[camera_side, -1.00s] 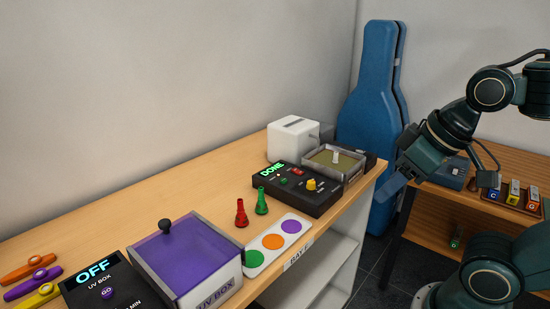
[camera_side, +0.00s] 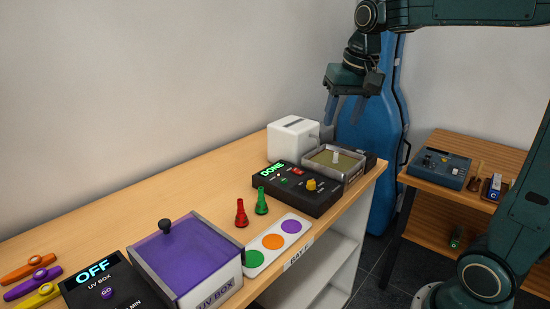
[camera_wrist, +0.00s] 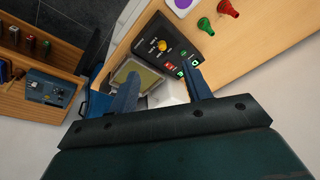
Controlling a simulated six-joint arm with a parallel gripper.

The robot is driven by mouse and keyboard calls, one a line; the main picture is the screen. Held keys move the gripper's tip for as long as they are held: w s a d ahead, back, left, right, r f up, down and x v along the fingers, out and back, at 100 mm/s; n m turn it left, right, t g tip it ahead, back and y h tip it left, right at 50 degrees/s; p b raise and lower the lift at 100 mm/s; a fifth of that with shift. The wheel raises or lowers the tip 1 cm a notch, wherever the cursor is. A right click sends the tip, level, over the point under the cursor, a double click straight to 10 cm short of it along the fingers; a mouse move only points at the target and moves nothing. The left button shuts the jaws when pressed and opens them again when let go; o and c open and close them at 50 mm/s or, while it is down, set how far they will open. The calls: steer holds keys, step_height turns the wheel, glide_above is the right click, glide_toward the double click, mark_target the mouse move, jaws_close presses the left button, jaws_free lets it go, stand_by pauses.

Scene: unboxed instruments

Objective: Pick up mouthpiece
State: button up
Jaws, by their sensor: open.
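A red mouthpiece (camera_side: 241,213) and a green mouthpiece (camera_side: 261,201) stand upright side by side on the wooden table. In the wrist view the green one (camera_wrist: 204,25) and the red one (camera_wrist: 228,9) show near the top edge. My gripper (camera_side: 347,108) is open and empty, high above the far end of the table, by the metal basin (camera_side: 352,174). In the wrist view its fingers (camera_wrist: 160,70) are spread apart over the basin area. Both mouthpieces are well apart from it.
A black control box (camera_side: 297,188) reading DONE adjoins the basin, with a white box (camera_side: 291,139) behind. A colour-dot card (camera_side: 275,244), a purple-lidded UV box (camera_side: 187,253) and several kazoos (camera_side: 30,268) lie nearer. A blue case (camera_side: 378,150) stands behind.

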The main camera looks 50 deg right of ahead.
steer(key=w+d+f+m+g, duration=0.1)
steer(key=w+d+f+m, duration=0.1)
steer(key=d, duration=0.5)
steer(key=w+d+f+m+g, duration=0.1)
steer(key=w+d+f+m, duration=0.2)
steer(key=d, duration=0.4)
steer(key=w+d+f+m+g+y, duration=0.1)
steer(key=w+d+f+m, duration=0.2)
steer(key=w+d, duration=0.3)
steer(key=shift+w+d+f, duration=0.35)
steer(key=shift+d+f, duration=0.15)
steer(key=shift+f, duration=0.4)
steer(key=shift+f, duration=0.1)
glide_above(335, 163)
steer(key=f, duration=0.8)
steer(key=shift+w+d+f, duration=0.1)
steer(key=shift+w+d, duration=0.1)
steer(key=shift+f, duration=0.1)
steer(key=shift+d+f, duration=0.2)
steer(key=shift+f, duration=2.4)
